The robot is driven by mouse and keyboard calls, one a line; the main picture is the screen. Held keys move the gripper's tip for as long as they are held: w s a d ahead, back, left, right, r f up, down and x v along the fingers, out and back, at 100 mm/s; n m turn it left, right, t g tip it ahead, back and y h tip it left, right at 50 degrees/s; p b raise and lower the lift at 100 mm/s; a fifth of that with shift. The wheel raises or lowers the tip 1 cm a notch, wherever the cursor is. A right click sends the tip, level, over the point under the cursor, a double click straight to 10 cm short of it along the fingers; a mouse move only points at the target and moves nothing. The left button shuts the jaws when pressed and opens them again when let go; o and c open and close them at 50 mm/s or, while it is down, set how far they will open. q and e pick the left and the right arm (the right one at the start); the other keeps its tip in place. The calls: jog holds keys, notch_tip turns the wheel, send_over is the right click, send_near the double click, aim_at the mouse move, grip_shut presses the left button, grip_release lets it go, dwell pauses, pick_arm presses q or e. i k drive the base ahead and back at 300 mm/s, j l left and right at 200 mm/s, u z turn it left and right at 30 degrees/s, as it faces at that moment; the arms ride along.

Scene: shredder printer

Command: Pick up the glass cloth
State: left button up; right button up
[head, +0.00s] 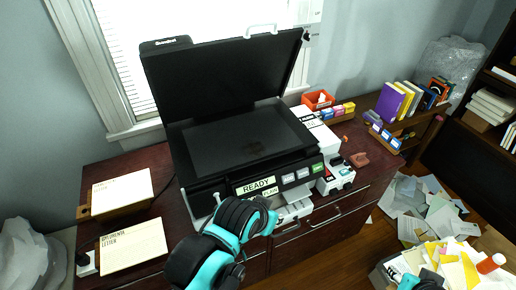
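I cannot pick out the glass cloth with certainty. A small white item (322,98) sits in an orange box at the back right of the desk, too small to identify. The black scanner (240,140) has its lid (225,75) raised, and its dark glass is bare. My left arm, black and teal, reaches up in front of the scanner's front edge; its end (243,216) shows no clear fingertips. A teal and black part of my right arm shows at the bottom edge, over the paper pile; its gripper cannot be made out.
A letter tray (134,245) and another paper stack (122,192) lie at left. Books (393,103) and a small stapler-like red item (358,160) are at right. Loose papers (412,205) cover the floor beside a heaped bin.

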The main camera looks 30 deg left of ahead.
aim_at(360, 160)
jog(key=i+l+z, duration=0.15)
jog(key=i+l, duration=0.15)
jog(key=i+l+z, duration=0.15)
jog(key=i, duration=0.3)
jog(key=i+l+z, duration=0.15)
jog(key=i+l, duration=0.1)
jog(key=i, duration=0.1)
